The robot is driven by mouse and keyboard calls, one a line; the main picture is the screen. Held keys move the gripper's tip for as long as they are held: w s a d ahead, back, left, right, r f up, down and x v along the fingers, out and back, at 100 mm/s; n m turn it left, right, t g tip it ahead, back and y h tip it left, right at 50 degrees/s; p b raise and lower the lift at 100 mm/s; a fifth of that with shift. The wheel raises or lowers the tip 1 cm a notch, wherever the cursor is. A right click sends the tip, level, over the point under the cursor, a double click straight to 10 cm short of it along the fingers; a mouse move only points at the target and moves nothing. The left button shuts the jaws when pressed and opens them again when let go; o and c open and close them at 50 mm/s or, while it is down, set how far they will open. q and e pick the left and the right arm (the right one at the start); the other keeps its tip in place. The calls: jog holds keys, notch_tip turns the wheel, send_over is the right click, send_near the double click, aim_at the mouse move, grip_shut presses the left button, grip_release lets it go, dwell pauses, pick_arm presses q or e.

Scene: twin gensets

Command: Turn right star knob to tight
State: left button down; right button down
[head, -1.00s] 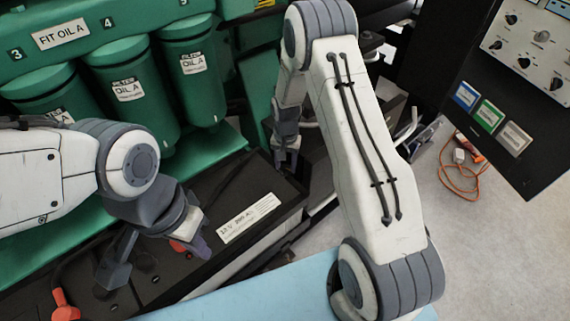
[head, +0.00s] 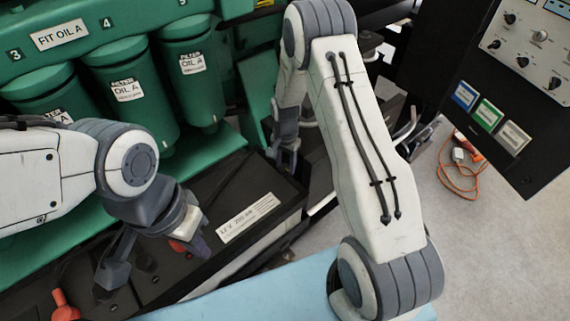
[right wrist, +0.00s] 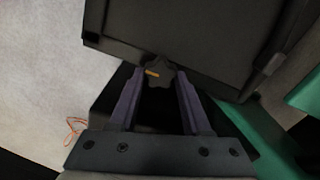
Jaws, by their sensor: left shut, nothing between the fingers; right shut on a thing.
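The right star knob (right wrist: 157,73) is dark with an orange mark. It shows in the right wrist view between the tips of my right gripper (right wrist: 156,80), which is shut on it. In the head view my right gripper (head: 284,158) is beyond the battery's far end, and the knob cannot be made out there. My left gripper (head: 156,256) is shut and empty, over the black battery top at the lower left.
Green oil filters (head: 190,85) stand behind the black battery (head: 250,195). A light blue surface (head: 260,291) lies in front. An orange cable (head: 452,180) lies on the floor.

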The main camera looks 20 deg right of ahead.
aim_at(286, 167)
jog(key=shift+c, duration=1.8)
grip_release()
notch_tip(286, 167, up, 10)
jog(key=shift+r+b, duration=0.25)
jog(key=shift+b, duration=0.1)
